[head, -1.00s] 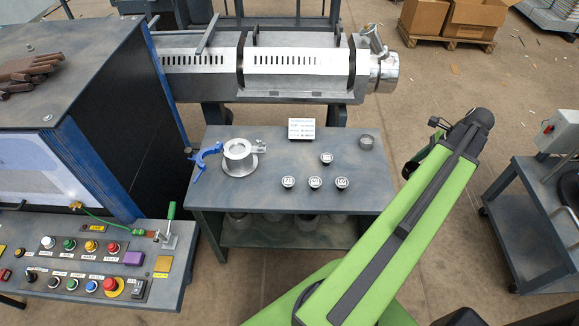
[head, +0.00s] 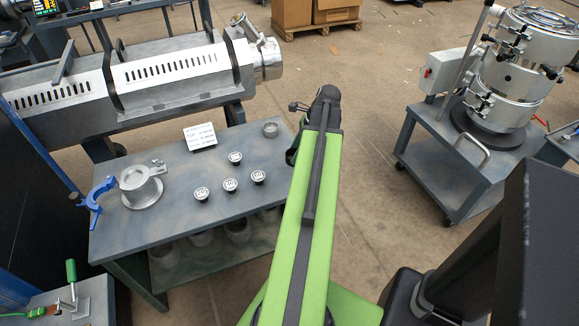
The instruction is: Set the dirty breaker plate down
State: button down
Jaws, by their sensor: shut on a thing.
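My gripper (head: 292,152) is at the far end of my green arm, just beside the right edge of the work table (head: 200,165). The arm's dark wrist hides most of it, and only a dark sliver shows on the left. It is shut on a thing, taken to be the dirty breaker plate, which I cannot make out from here. A small round metal cup or ring (head: 271,129) stands on the table's far right corner, just left of my wrist.
The extruder barrel (head: 170,70) lies behind. A cart (head: 460,165) with a steel vessel (head: 510,75) stands right; floor between is free.

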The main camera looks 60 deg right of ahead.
jog(key=shift+w+d+f, duration=0.15)
jog(key=shift+w+f, duration=0.35)
jog(key=shift+w, duration=0.35)
notch_tip(320, 180, down, 4)
jog(key=b, duration=0.4)
jog(key=shift+f+b, duration=0.2)
jog(key=shift+b, duration=0.1)
jog(key=shift+r, duration=0.25)
jog(key=shift+f, duration=0.15)
jog(key=c, duration=0.6)
grip_release()
jog(key=shift+o, duration=0.2)
